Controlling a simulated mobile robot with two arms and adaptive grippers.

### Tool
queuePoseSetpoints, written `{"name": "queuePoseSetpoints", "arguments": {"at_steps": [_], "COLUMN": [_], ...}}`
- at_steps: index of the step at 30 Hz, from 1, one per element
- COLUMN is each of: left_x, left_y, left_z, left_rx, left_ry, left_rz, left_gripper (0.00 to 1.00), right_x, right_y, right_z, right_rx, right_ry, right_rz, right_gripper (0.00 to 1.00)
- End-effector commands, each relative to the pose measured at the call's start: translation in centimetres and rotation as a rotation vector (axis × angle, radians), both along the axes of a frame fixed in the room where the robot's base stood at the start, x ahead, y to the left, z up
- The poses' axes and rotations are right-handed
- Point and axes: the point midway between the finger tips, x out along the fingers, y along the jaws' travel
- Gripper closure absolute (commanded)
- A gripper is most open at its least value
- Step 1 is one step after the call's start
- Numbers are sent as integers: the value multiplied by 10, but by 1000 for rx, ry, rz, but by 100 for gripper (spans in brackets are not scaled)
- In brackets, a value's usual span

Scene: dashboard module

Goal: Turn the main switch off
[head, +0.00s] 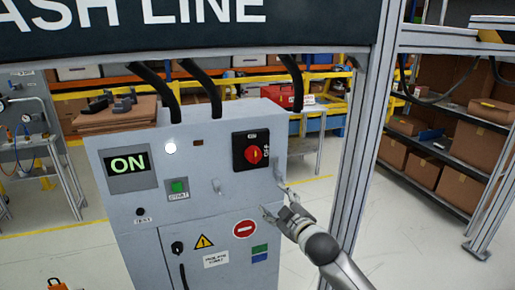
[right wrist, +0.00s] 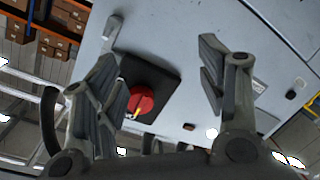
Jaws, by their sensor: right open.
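The main switch is a red rotary knob (head: 253,155) on a black square plate, on the upper right of the grey cabinet's front (head: 218,250). The display (head: 129,164) on the cabinet reads ON in green. My right gripper (head: 274,199) is open and empty, below and right of the switch, apart from it in the head view. In the right wrist view the red knob (right wrist: 141,102) shows beyond my open fingers (right wrist: 160,62), close to the left finger, which partly covers the black plate. My left gripper is out of view.
A green button (head: 178,187), a lit white lamp (head: 171,148) and a small grey lever (head: 217,187) are left of the switch. A red round sign (head: 244,229) is below it. A grey frame post (head: 362,130) stands right of the cabinet, close to my right arm.

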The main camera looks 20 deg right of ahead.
Motion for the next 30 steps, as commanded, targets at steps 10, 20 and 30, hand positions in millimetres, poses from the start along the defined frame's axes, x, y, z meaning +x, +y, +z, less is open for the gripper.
{"name": "queuePoseSetpoints", "arguments": {"at_steps": [10, 20, 30], "left_x": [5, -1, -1], "left_y": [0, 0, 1], "left_z": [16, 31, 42], "left_rx": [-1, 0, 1], "left_ry": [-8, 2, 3], "left_rz": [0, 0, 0], "left_gripper": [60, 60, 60], "right_x": [0, 47, 89], "right_y": [16, 22, 27], "right_z": [101, 102, 101], "right_rx": [-55, -54, -54], "right_ry": [-141, -140, -140], "right_rz": [44, 43, 43], "right_gripper": [35, 35, 35]}}
